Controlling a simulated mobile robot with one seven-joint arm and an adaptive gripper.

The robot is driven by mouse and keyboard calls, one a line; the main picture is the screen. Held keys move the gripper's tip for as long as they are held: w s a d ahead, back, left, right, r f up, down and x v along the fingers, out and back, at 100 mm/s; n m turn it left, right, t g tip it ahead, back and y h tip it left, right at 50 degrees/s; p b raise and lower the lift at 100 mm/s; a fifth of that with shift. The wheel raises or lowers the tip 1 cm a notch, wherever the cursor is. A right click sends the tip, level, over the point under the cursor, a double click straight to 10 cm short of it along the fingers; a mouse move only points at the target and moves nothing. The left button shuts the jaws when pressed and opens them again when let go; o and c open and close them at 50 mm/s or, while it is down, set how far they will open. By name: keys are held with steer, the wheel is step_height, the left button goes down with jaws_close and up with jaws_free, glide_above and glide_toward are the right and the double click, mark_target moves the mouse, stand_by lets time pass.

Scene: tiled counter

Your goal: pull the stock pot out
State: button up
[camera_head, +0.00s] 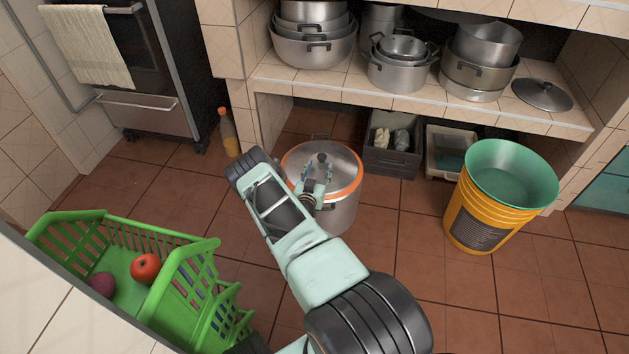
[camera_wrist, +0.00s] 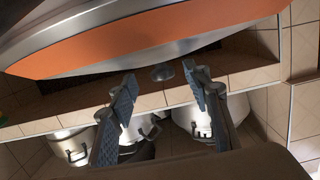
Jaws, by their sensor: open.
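The stock pot (camera_head: 343,217) is a large silver pot with an orange rim and a silver lid, standing upright on the floor in front of the low shelf. A dark knob (camera_head: 322,157) sits on its lid. My gripper (camera_head: 316,173) is over the near part of the lid, and my arm hides the pot's left front. In the wrist view the orange rim (camera_wrist: 120,45) crosses the top, and my open gripper (camera_wrist: 159,73) has its fingers apart. A small round knob shows between them, seemingly the lid's; I see no clear contact.
A yellow bucket (camera_head: 478,225) stands to the right. A green basket (camera_head: 190,290) with fruit is at the lower left. Grey crates (camera_head: 390,160) stand behind the pot. A bottle (camera_head: 229,135) stands at left. Shelf pots (camera_head: 313,52) are above. Floor between pot and bucket is clear.

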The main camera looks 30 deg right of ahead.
steer(key=v, duration=1)
steer(key=shift+a, duration=0.1)
